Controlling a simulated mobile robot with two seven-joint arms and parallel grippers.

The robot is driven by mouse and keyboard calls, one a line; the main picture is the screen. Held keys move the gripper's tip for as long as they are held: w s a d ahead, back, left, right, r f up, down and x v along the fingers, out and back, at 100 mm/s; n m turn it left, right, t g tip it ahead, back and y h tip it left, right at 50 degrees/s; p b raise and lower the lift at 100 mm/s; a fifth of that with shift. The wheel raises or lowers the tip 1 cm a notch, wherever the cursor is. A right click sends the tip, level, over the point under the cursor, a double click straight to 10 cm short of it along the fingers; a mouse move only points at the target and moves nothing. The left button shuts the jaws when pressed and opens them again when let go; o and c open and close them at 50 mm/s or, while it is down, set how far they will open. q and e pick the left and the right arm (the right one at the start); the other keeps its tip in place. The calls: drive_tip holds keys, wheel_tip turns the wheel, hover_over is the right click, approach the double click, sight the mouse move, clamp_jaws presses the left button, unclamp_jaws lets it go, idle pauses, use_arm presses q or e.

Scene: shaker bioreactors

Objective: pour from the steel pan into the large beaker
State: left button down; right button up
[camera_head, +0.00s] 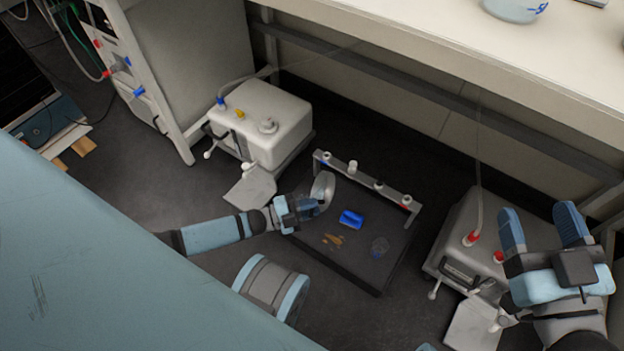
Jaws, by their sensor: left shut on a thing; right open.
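The steel pan (322,186) is a round grey metal dish near the back left corner of a dark platform. My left gripper (311,207) is shut on it, and the pan is steeply tilted. I cannot see its inside well or tell if it holds anything. A larger pale vessel with blue marks (513,9) stands on the bench at the top right, cut off by the frame. My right gripper (541,213) is open and empty at the right.
The dark platform (375,281) has a rail with several knobs (365,178) at its back. A blue block (351,219) and small brown pieces (333,240) lie on it. White machines (262,122) (470,236) stand on either side. The bench (440,40) overhangs behind.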

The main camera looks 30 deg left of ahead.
use_arm(q)
drive_tip(key=shift+s+a, duration=0.1)
drive_tip(key=shift+a, duration=0.1)
drive_tip(key=shift+s+a+f+n+t+h, duration=0.15)
drive_tip(key=shift+s+a+n+t+h, duration=0.15)
drive_tip(key=shift+a+t+h, duration=0.25)
drive_tip(key=shift+a+t, duration=0.2)
drive_tip(key=shift+t, duration=0.05)
drive_tip(key=shift+s+a+f, duration=0.1)
drive_tip(key=shift+a, duration=0.05)
drive_tip(key=shift+s+a+f+n+t+h, duration=0.15)
drive_tip(key=shift+s+a+n+t+h, duration=0.1)
drive_tip(key=shift+a+t, duration=0.2)
drive_tip(key=shift+s+a+f+n+t+h, duration=0.15)
drive_tip(key=shift+s+a+n+t+h, duration=0.1)
drive_tip(key=shift+a+t, duration=0.15)
drive_tip(key=shift+a+f, duration=0.15)
drive_tip(key=shift+a, duration=0.1)
